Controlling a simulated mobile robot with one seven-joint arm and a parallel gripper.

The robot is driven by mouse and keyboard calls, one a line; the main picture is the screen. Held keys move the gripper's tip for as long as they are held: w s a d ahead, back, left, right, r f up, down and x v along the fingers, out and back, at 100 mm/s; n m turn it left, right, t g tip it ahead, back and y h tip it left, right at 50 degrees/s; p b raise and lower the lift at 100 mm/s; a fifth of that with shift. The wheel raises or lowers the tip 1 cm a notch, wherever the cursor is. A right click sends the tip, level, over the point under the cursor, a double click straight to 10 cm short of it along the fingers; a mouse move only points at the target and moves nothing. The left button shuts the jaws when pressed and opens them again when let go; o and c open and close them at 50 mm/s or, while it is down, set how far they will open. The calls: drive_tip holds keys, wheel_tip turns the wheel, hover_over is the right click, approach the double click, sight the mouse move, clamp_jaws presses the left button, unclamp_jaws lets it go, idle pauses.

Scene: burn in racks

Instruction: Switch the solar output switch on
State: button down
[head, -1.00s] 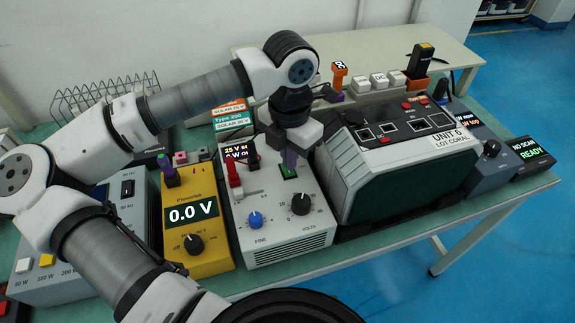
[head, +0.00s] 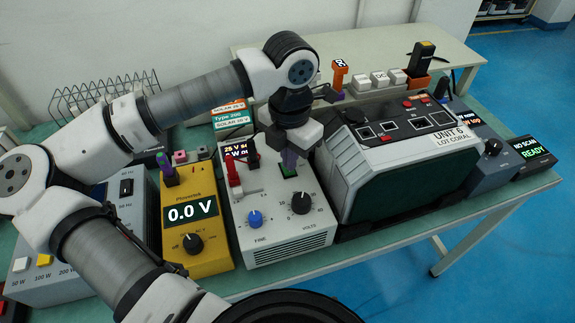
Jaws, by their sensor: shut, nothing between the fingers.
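The white solar supply box (head: 306,232) stands on the bench, with a blue FINE knob (head: 254,218), a black VOLTS knob (head: 300,203) and a small lit display (head: 237,151) reading 25 V on its first line. A green rocker switch (head: 289,171) is on its top panel, above the VOLTS knob.
Red and black plugs (head: 234,179) stand left of the switch. A yellow meter (head: 205,253) reading 0.0 V is at the left. The large UNIT 6 device (head: 400,180) stands close on the right. An orange-handled tool (head: 339,74) stands behind.

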drive_tip(key=shift+f+b, duration=0.7)
idle(0.3)
drive_tip(key=shift+r, duration=0.2)
drive_tip(key=shift+r+p, duration=1.55)
drive_tip(key=shift+r, duration=1.8)
drive_tip(key=shift+s, duration=0.1)
